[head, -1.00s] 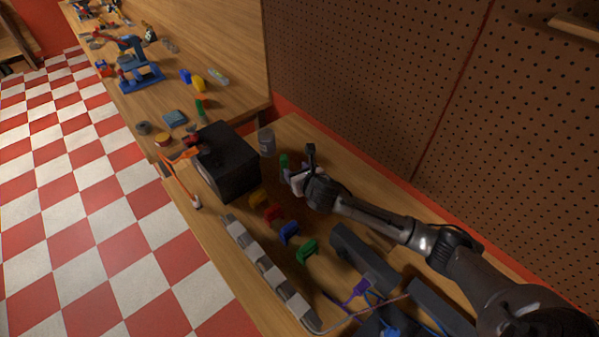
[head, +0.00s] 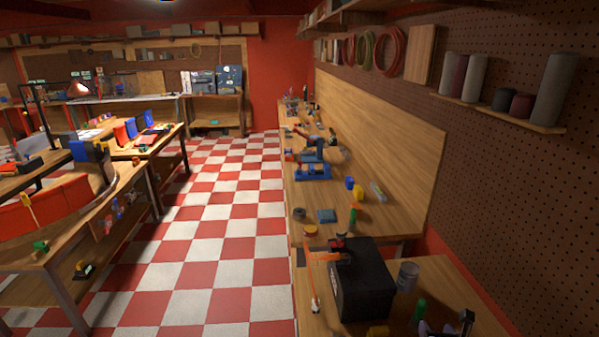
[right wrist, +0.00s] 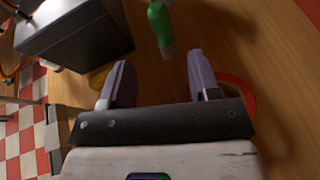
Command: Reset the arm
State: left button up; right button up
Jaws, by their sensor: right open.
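My right gripper (right wrist: 160,85) is open and empty in the right wrist view, above the wooden bench. Its two purple-grey fingers stand well apart. A green cylindrical object (right wrist: 160,22) with a pale end lies just beyond the fingertips, not between them. In the head view only part of my right gripper (head: 448,328) shows at the bottom edge, beside the green object (head: 419,309). My left gripper is not in view.
A black box (head: 362,285) stands on the near bench, with an orange clamp-like item (head: 322,255) at its left. A grey cup (head: 407,277) is behind it. A yellow block (head: 378,331) lies in front. The checkered aisle (head: 225,240) is clear.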

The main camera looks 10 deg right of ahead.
jog(key=s+a+r+m+g+y+p, duration=0.1)
jog(key=s+a+r+m+g+p, duration=0.1)
jog(key=s+a+r+m+p, duration=0.5)
jog(key=s+a+r+m+g+y+p, duration=0.1)
jog(key=s+a+r+m+g+p, duration=0.15)
jog(key=s+m, duration=0.8)
jog(key=s+a+r+m+g+y+p, duration=0.1)
jog(key=s+a+r+m+p, duration=0.4)
jog(key=m, duration=0.6)
jog(key=s+a+m+g+p, duration=0.1)
jog(key=s+a+g+p, duration=0.2)
jog(key=s+p, duration=0.6)
jog(key=s+a, duration=0.1)
jog(key=s, duration=0.3)
jog(key=shift+s+f+m+g+y, duration=0.15)
jog(key=shift+s+m+g+y, duration=0.1)
jog(key=shift+m+g+y, duration=0.1)
